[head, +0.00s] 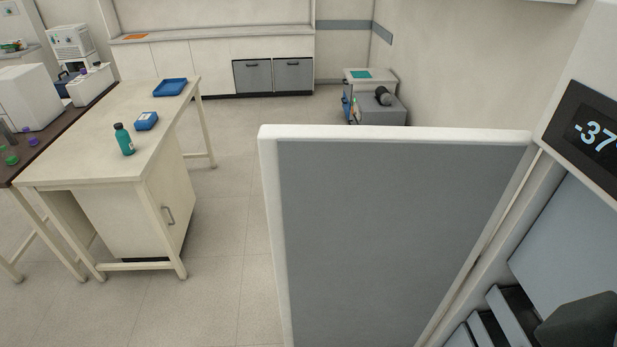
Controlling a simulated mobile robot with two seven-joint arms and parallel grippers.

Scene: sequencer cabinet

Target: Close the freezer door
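The freezer door (395,225) stands wide open in the middle of the head view, with its grey inner panel and white rim facing me. Its right side meets the freezer body (547,180) at the right. The open freezer interior (570,245) shows pale blue-grey panels and dark slots. A dark grey rounded shape covers the bottom right corner, perhaps part of my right arm; I cannot tell. No fingers of my left or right gripper show.
A white bench (90,165) with a teal bottle (124,139), a blue box (146,121) and a blue tray (170,87) stands at the left. Clear floor (225,215) lies between bench and door. A grey cart (381,110) stands behind the door.

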